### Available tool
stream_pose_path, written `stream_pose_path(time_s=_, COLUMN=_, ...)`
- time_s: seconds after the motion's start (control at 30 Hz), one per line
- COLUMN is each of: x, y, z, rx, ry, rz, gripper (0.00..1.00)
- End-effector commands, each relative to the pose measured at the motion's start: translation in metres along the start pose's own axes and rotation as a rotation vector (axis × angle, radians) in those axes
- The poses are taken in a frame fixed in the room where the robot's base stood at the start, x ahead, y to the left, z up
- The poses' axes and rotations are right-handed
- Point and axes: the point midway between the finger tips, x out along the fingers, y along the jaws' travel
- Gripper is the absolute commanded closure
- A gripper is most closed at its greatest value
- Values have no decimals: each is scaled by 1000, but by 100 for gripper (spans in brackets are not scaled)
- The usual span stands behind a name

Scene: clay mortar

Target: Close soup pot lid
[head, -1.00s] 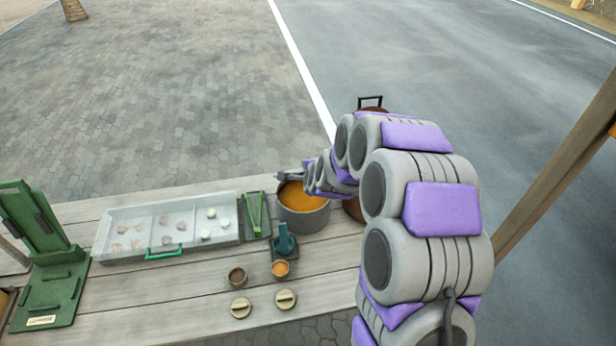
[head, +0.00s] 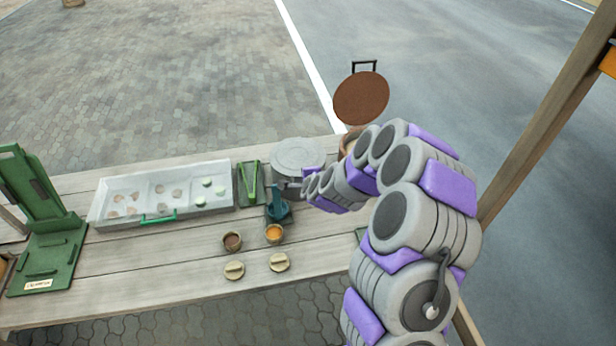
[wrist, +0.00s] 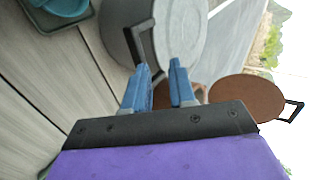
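The grey soup pot (head: 287,187) stands on the table, partly hidden by my arm. Its round grey lid (head: 299,156) lies over the top, and no soup shows. In the wrist view the lid (wrist: 180,35) is beyond my fingers, with a dark handle (wrist: 146,50) near the pot's edge. My gripper (wrist: 160,66) is open, with its two blue fingers apart and nothing clearly held between them. The left fingertip is close to the handle; I cannot tell if they touch.
A brown lid (head: 361,98) stands raised behind, over another pot partly hidden by my arm. Left of the soup pot are green tongs (head: 250,183) and a white tray (head: 125,218). Bare planks lie at the table's front.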

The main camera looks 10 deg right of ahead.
Motion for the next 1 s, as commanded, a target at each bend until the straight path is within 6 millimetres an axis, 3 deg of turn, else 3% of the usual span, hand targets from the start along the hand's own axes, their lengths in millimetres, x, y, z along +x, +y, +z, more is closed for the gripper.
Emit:
stream_pose_path(time_s=0.17, x=-1, y=0, z=1, rx=0, ry=-2, rz=1, gripper=57)
stream_pose_path(time_s=0.53, x=-9, y=0, z=1, rx=1, ry=-3, rz=3, gripper=57)
stream_pose_path(time_s=0.67, x=-27, y=-2, z=1, rx=2, ry=-3, rz=0, gripper=57)
stream_pose_path(time_s=1.0, x=-94, y=-1, z=2, rx=1, ry=-2, rz=2, gripper=57)
